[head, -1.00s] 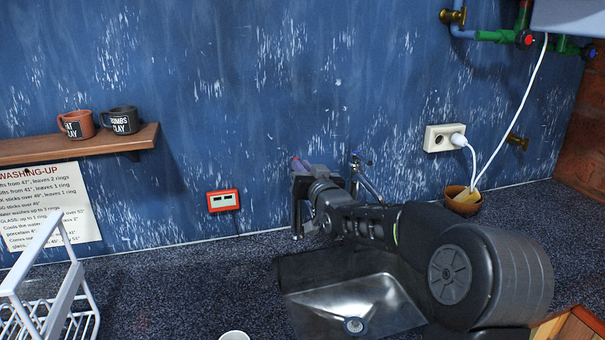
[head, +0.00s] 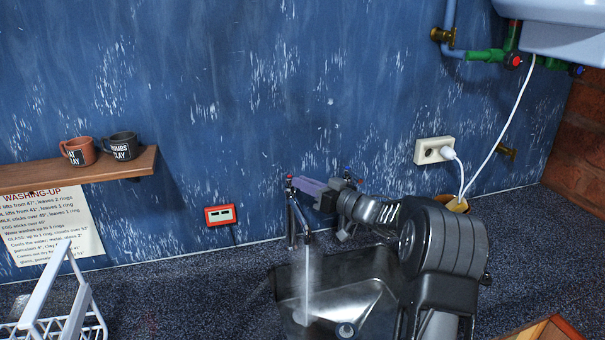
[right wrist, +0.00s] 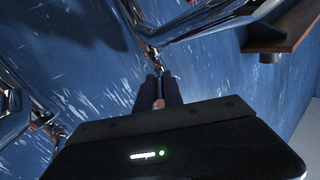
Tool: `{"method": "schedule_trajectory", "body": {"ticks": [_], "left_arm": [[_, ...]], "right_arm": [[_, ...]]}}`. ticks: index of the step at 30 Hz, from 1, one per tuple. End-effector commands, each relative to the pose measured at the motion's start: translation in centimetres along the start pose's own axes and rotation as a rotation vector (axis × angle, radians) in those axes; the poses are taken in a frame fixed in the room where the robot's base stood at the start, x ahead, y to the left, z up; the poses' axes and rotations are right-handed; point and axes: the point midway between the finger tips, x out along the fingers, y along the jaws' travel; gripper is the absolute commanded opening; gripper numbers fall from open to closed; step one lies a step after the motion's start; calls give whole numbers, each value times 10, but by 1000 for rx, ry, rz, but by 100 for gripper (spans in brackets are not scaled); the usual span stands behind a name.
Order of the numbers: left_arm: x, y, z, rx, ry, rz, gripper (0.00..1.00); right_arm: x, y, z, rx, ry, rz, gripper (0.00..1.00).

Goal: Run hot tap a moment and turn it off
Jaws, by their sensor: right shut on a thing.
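The hot tap (head: 290,179), marked red, stands at the wall behind the sink (head: 372,301). Its spout (head: 302,216) hangs over the left part of the sink, and a stream of water (head: 307,275) with a faint mist falls from it into the basin. My right gripper (head: 306,187) reaches in from the right and is shut on the hot tap's handle. In the right wrist view its fingers (right wrist: 159,88) are close together, with metal tap parts just beyond them; the grip itself is partly hidden. My left gripper is not in view.
A second tap with a blue mark (head: 346,171) stands just right, behind my arm. A white rack (head: 72,318) stands at lower left. The counter between rack and sink is clear.

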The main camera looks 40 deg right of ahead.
Motion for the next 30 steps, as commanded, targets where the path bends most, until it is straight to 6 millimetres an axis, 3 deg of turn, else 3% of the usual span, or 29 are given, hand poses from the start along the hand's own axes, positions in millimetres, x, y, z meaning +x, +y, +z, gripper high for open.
{"method": "schedule_trajectory", "body": {"ticks": [14,15,22,30], "left_arm": [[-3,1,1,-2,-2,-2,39],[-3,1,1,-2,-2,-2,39],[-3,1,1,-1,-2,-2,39],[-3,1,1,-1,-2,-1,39]], "right_arm": [[0,1,-2,-1,0,-22,0],[0,1,-2,-1,0,-22,13],[0,1,-1,-1,-1,-22,32],[0,1,-1,-1,-1,-22,34]]}}
